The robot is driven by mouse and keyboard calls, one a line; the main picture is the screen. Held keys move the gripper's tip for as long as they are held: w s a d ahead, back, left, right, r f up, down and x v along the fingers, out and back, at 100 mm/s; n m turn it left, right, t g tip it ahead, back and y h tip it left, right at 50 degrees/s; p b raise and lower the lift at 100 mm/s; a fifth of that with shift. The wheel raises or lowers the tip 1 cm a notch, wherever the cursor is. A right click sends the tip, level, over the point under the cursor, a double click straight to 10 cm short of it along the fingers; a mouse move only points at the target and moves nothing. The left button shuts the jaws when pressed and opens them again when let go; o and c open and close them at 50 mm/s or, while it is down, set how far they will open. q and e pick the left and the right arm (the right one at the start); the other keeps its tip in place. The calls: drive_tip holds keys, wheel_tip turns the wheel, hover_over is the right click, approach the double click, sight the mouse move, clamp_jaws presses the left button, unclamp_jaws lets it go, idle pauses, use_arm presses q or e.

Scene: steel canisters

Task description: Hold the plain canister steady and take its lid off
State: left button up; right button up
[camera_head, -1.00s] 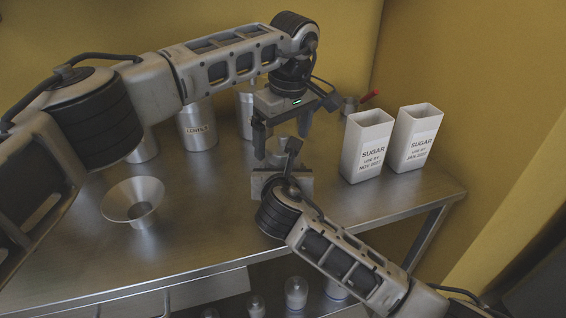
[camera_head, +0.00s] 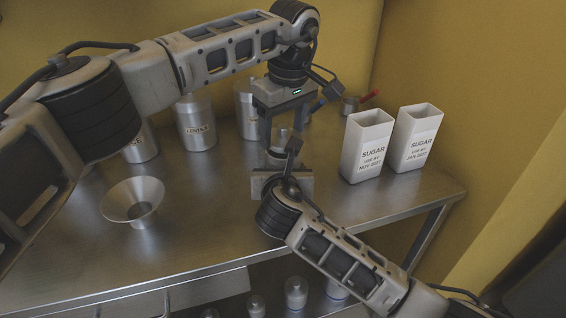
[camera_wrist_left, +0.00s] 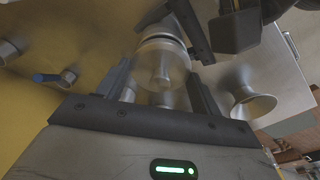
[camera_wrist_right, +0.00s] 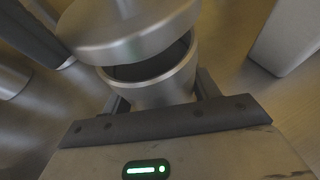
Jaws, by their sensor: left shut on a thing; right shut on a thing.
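The plain steel canister (camera_wrist_right: 158,88) stands on the steel table, its dark open mouth showing in the right wrist view. Its lid (camera_wrist_right: 130,35) is held just above it, slightly tilted, with a gap between lid and rim. My left gripper (camera_head: 283,138) comes from above, its fingers shut on opposite sides of the lid; the lid and its knob (camera_wrist_left: 160,68) show between them in the left wrist view. My right gripper (camera_head: 284,168) is shut on the canister's body from the front. My right wrist hides much of the canister in the head view.
Labelled steel canisters (camera_head: 196,128) stand at the back left. A steel funnel (camera_head: 133,203) stands at the front left. Two white sugar boxes (camera_head: 367,150) stand to the right. A red-handled tool (camera_head: 368,97) is behind. The table is clear between funnel and canister.

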sight(282, 125)
use_arm(q)
drive_tip(key=shift+r, duration=1.6)
use_arm(e)
drive_tip(key=o, duration=1.2)
